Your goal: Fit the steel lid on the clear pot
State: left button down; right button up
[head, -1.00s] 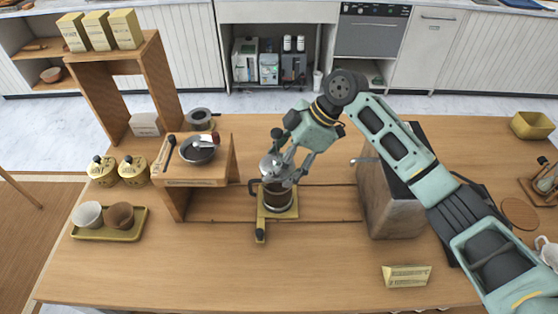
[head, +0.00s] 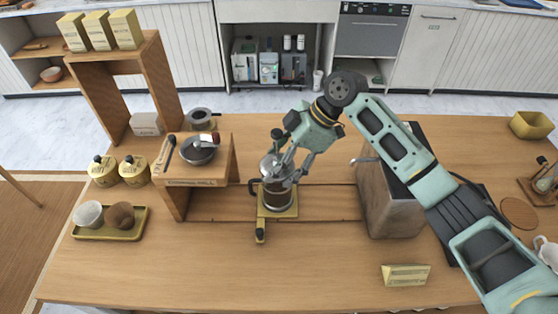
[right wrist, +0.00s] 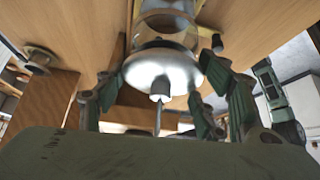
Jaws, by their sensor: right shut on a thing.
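The clear pot (head: 278,200) stands upright on a yellow-based stand (head: 261,222) on the wooden table, with dark contents showing through its wall. The steel lid (head: 268,166) is at the pot's mouth, partly covered by my right gripper (head: 282,172). In the right wrist view the domed lid (right wrist: 163,68) with its pale knob and thin rod sits against the end of the clear pot (right wrist: 167,22). There the right gripper's fingers (right wrist: 166,80) are on both sides of the lid, shut on it. Whether the lid is fully seated I cannot tell. My left gripper is out of view.
A wooden shelf (head: 205,172) with a dark bowl stands left of the pot. The front middle is clear.

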jog(key=shift+f+b, duration=0.35)
jog(key=shift+f, duration=0.35)
jog(key=o, duration=0.9)
jog(key=shift+p+v, duration=0.85)
jog(key=shift+v, duration=0.25)
jog(key=p+v, duration=0.6)
jog(key=v, duration=0.3)
jog(key=shift+s+a, duration=0.1)
